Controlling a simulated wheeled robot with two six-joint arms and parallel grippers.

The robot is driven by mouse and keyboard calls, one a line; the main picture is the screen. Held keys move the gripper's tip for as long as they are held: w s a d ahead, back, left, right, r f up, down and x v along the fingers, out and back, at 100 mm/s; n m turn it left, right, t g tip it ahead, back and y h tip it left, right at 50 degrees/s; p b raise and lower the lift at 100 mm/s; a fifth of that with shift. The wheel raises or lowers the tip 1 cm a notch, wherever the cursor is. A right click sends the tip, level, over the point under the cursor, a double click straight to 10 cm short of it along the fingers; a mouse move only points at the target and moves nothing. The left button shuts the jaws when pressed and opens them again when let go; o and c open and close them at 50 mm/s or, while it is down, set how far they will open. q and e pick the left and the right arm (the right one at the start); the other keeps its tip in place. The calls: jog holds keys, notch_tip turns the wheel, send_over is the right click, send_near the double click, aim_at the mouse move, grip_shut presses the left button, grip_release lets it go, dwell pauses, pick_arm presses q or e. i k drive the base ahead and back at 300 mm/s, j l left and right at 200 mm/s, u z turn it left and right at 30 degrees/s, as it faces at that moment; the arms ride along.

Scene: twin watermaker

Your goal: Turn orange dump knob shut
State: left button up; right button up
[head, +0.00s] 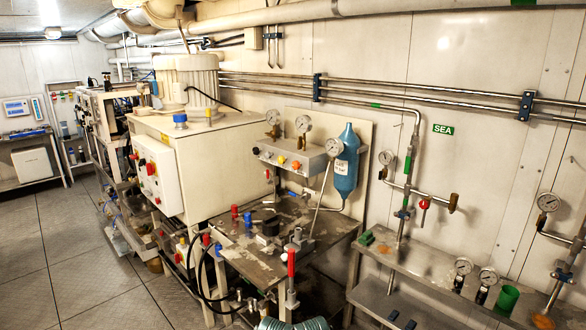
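A grey control box (290,153) is mounted on the wall panel behind the metal workbench, with pressure gauges above it. Small coloured knobs sit on its front face. An orange knob (296,165) is toward the right of that face, with a yellowish-orange one (281,160) just left of it. They are too small to tell how they are turned or which is the dump knob. Neither of my grippers is in view.
A metal bench (325,226) with valves and a red upright handle (291,262) stands before the box. A blue cylinder (346,165) hangs right of it. A white cabinet (205,150) stands left. The floor (60,260) at left is clear.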

aim_at(295, 165)
jog(key=i+j+z, duration=0.1)
jog(key=i+j, duration=0.15)
jog(key=i, duration=0.3)
jog(key=i+j+z, duration=0.1)
jog(key=i+j, duration=0.15)
jog(key=i, duration=0.25)
jog(key=i+j+z, duration=0.1)
jog(key=i+j, duration=0.25)
jog(key=i, duration=0.2)
